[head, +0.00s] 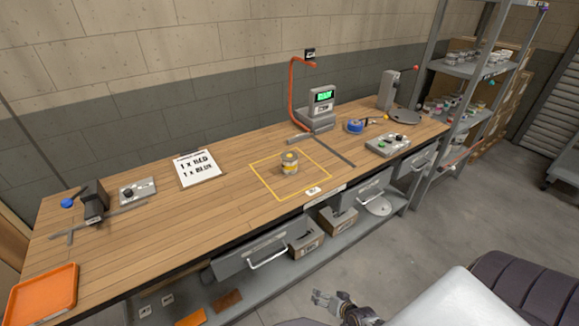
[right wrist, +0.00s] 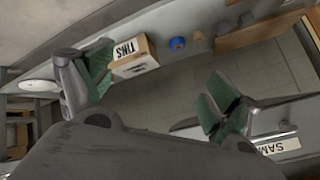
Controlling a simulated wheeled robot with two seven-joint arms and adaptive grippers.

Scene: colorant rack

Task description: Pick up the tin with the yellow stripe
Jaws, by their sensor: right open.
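A small grey tin with a yellow stripe and a yellow spot on its lid (head: 289,163) stands upright on the wooden workbench, inside a yellow square outline (head: 262,188). My right gripper (head: 333,299) is low at the bottom of the head view, in front of the bench and well apart from the tin. In the right wrist view its two green-padded fingers (right wrist: 158,88) are spread wide with nothing between them. The tin does not show in the right wrist view. My left gripper is not in view.
An order card (head: 199,169) lies left of the square. An orange tray (head: 42,295) is at the bench's left end. A scale with a green display (head: 322,98) stands behind the tin. A grey box with buttons (head: 387,145) is to the right. Drawers and a lower shelf with boxes (head: 305,246) are under the bench.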

